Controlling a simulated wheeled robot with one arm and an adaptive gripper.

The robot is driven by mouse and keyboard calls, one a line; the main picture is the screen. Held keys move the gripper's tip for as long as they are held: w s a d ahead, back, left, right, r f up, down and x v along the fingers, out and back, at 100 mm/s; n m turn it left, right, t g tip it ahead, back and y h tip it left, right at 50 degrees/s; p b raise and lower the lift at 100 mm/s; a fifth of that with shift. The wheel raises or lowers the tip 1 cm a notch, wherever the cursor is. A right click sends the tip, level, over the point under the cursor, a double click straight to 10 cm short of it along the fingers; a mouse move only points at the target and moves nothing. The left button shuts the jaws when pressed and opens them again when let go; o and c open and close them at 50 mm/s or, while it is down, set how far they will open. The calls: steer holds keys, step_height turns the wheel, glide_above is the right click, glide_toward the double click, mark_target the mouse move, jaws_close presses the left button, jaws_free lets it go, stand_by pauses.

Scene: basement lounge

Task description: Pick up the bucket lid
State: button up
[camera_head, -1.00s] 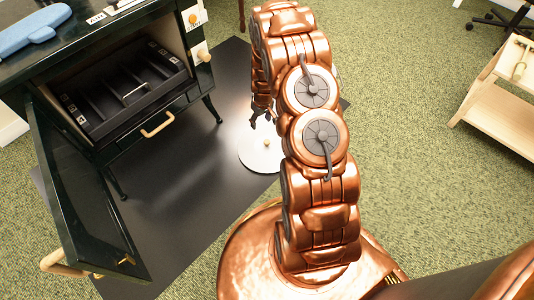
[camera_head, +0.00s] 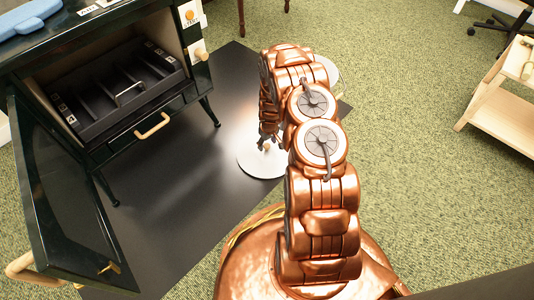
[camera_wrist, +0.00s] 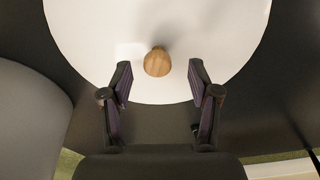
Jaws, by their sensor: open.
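The bucket lid is a flat white disc (camera_head: 252,168) with a small wooden knob, lying on the black floor mat. My arm partly hides its right side in the head view. In the wrist view the lid (camera_wrist: 215,35) fills the top middle, and its wooden knob (camera_wrist: 157,62) stands near its lower edge. My gripper (camera_wrist: 159,78) is open and empty, with one finger on each side of the knob's line, tips just short of it. In the head view my gripper (camera_head: 267,138) is low over the lid near the knob; whether it touches cannot be told.
A dark stove-like cabinet (camera_head: 140,125) with its door open stands left of the lid. A white round thing (camera_head: 328,70) shows partly behind my arm. A wooden shelf unit (camera_head: 500,110) stands at the right. Green carpet between is clear.

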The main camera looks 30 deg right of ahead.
mark_target(267, 145)
steer(key=f, duration=0.1)
steer(key=f+b, duration=0.1)
steer(key=f, duration=0.1)
steer(key=shift+w+d+f+b, duration=0.15)
steer(key=shift+w+f+b, duration=0.1)
steer(key=shift+w+b, duration=0.1)
jaws_close()
